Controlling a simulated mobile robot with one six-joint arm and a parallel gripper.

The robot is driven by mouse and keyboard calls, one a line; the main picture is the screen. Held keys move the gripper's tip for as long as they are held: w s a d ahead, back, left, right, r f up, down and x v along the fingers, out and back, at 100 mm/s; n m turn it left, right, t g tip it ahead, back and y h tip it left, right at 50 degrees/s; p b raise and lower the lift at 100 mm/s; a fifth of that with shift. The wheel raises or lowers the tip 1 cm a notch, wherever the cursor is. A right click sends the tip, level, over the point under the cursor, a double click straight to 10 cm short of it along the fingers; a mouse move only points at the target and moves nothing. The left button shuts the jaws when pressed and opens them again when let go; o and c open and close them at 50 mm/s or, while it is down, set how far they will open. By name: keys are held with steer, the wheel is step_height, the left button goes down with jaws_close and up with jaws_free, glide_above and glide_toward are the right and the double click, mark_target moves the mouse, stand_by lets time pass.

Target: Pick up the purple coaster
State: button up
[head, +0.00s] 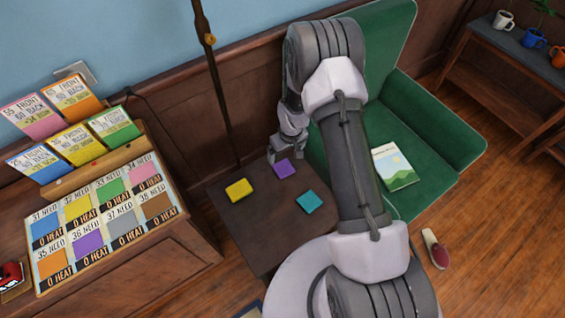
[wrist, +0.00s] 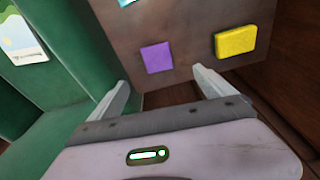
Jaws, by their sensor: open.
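The purple coaster (head: 284,169) lies flat on the small dark wood table (head: 240,222), near its back edge. It also shows in the wrist view (wrist: 157,58), just past and between my two fingertips. My gripper (head: 285,152) is open and empty, at the back edge of the table and close behind the purple coaster in the head view. In the wrist view my gripper's fingers (wrist: 160,80) stand apart with nothing between them. A yellow coaster (head: 239,190) lies to the left, and a teal coaster (head: 309,202) lies nearer the front right.
A green armchair (head: 425,120) holding a picture book (head: 394,167) stands right of the table. A thin dark pole (head: 222,100) rises behind the table. A cabinet with a card board (head: 100,222) stands at left. A wood-panelled wall closes off the back.

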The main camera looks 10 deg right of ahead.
steer(key=b, duration=0.3)
glide_above(284, 168)
steer(key=s, duration=0.2)
steer(key=f, duration=0.9)
steer(key=shift+w+a+f, duration=0.1)
steer(key=shift+w+a, duration=0.05)
steer(key=shift+a, duration=0.1)
steer(key=f+b, duration=0.1)
steer(key=f, duration=0.1)
steer(key=w+f+b, duration=0.1)
steer(key=f, duration=0.2)
steer(key=shift+w+d+f, duration=0.2)
steer(key=shift+f, duration=0.05)
steer(key=shift+r, duration=0.1)
steer(key=c, duration=1.5)
steer(key=shift+c, duration=0.2)
